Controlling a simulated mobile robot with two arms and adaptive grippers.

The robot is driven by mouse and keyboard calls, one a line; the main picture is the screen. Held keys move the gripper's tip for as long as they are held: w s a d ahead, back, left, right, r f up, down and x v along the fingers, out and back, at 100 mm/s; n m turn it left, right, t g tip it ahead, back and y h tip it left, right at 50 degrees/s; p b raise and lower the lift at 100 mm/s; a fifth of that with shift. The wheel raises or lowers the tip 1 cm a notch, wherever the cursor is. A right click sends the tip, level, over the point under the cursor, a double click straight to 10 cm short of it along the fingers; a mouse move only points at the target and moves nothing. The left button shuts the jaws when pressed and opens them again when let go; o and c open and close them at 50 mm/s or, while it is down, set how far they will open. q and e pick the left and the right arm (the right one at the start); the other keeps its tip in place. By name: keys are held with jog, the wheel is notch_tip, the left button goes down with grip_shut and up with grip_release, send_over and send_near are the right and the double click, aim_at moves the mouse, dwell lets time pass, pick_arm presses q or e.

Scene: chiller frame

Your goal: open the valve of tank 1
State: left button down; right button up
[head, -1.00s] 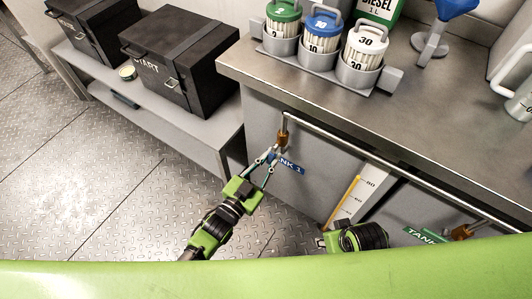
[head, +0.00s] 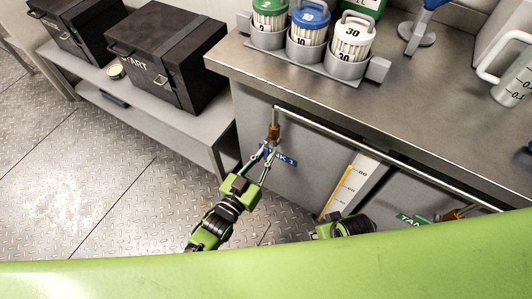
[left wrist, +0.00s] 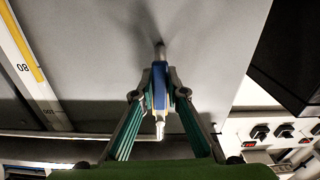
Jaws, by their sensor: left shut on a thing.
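My left gripper (head: 265,154) is at the front of the cabinet, just below a copper-coloured fitting (head: 274,130), over the blue TANK 1 label (head: 287,160). In the left wrist view, its fingers (left wrist: 160,97) are shut on a blue valve handle (left wrist: 159,86) with metal ends, in front of the grey panel. The handle is mostly hidden by the fingers in the head view. Part of my right arm (head: 352,226) shows at the bottom, and its fingertips are hidden.
A metal rail (head: 350,142) runs along the front under the counter (head: 300,85). A level gauge (head: 350,187) and a green tank label (head: 414,220) are to the right. Black boxes (head: 165,60) stand on a low shelf at left. The floor at left is clear.

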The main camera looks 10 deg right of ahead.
pick_arm(q)
jog(key=c, duration=2.1)
grip_release()
jog(key=shift+s+d+f, duration=0.15)
jog(key=shift+s+d, duration=0.15)
jog(key=shift+o, duration=0.4)
jog(key=shift+w, duration=0.1)
jog(key=v, duration=1.2)
